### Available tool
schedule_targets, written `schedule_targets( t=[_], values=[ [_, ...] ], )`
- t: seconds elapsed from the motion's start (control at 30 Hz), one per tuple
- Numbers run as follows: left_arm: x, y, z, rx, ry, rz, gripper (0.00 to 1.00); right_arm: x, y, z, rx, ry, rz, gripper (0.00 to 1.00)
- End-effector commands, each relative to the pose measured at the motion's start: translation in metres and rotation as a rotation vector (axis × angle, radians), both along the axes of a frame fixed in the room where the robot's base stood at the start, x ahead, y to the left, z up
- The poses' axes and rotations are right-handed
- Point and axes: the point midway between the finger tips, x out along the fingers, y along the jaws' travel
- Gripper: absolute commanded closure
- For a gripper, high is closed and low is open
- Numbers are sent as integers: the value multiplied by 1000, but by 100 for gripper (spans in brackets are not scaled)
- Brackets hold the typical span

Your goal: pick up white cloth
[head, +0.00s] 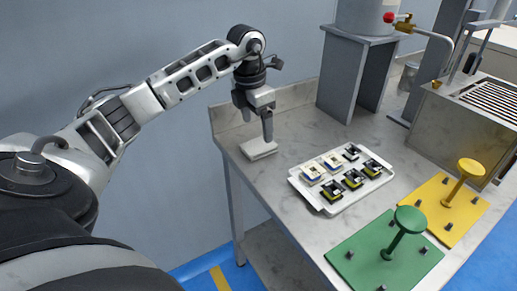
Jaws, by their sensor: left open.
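The white cloth (258,149) lies as a small folded, flat stack near the left end of the table. My left gripper (266,133) points down just above the cloth, with its fingertips over the cloth's far right part. It is open, and nothing shows between its fingers. From this angle I cannot tell whether the fingertips touch the cloth. My right gripper is not in view.
A white tray (341,205) with several small coil parts stands right of the cloth. A green plate (357,247) and a yellow plate (437,190), each with a knobbed post, lie farther right. A grey stand (342,78) rises behind. Bare tabletop surrounds the cloth.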

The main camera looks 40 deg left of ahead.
Motion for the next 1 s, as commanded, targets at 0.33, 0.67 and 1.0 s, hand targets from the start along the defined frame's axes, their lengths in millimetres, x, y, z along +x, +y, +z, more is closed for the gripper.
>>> schedule_targets(
  t=[0.33,0.67,1.0],
  values=[
    [1,-1,-41,-3,3,2,18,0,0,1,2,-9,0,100],
    [4,-1,-56,-1,-1,0,18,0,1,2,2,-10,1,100],
    [4,-1,-57,0,0,0,18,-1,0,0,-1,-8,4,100]
  ],
)
